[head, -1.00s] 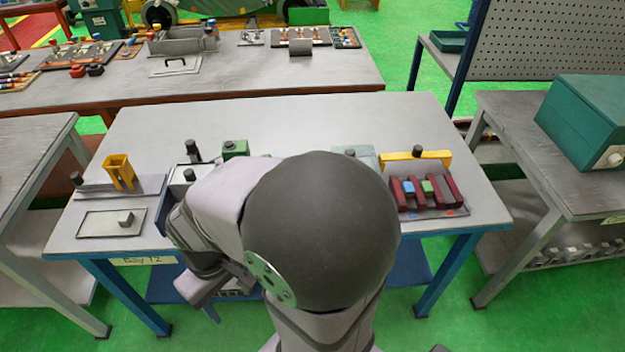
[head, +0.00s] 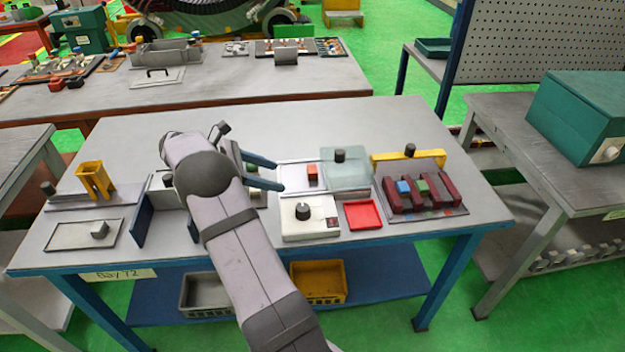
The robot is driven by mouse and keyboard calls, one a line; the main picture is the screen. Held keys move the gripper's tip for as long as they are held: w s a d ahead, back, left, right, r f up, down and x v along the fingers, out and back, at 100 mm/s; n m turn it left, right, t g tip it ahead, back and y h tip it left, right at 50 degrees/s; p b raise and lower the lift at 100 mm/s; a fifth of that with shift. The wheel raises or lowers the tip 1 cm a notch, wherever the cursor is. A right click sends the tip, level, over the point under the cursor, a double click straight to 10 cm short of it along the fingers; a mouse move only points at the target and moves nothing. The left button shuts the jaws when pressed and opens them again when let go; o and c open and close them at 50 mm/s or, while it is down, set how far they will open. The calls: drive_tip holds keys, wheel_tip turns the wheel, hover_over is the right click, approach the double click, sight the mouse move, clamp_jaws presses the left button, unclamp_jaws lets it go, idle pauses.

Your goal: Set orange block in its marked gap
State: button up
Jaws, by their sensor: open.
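A small orange-red block (head: 312,175), which looks like the orange block, sits on a pale plate (head: 290,184) in the middle of the bench. The dark red toothed rack (head: 449,191) is at the right. A blue block (head: 404,187) and a green block (head: 422,187) sit between its teeth; the gap right of the green block looks empty. Small coloured marks lie along the rack's front, too small to read surely. My gripper (head: 279,174) is open, its two blue fingers pointing right, left of the orange block and apart from it. Nothing shows between the fingers.
A yellow bar (head: 408,156) spans behind the rack. A white dial box (head: 302,220) and a red tray (head: 363,215) lie in front. The bench's back strip is clear.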

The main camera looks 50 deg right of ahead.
drive_tip(key=g+h, duration=0.1)
drive_tip(key=g, duration=0.1)
approach(311, 169)
drive_tip(key=shift+s+d+f+n+b, duration=0.3)
drive_tip(key=shift+s+f+b, duration=0.1)
drive_tip(key=shift+s, duration=0.25)
drive_tip(key=shift+p+x, duration=1.25)
drive_tip(key=shift+x, duration=1.6)
drive_tip(key=shift+s+d+f, duration=0.15)
drive_tip(key=shift+d+f, duration=0.15)
drive_tip(key=shift+d, duration=0.45)
drive_tip(key=c, duration=1.2)
wheel_tip(311, 169, up, 10)
drive_tip(key=shift+r+b, duration=0.1)
drive_tip(key=shift+b, duration=0.75)
clamp_jaws()
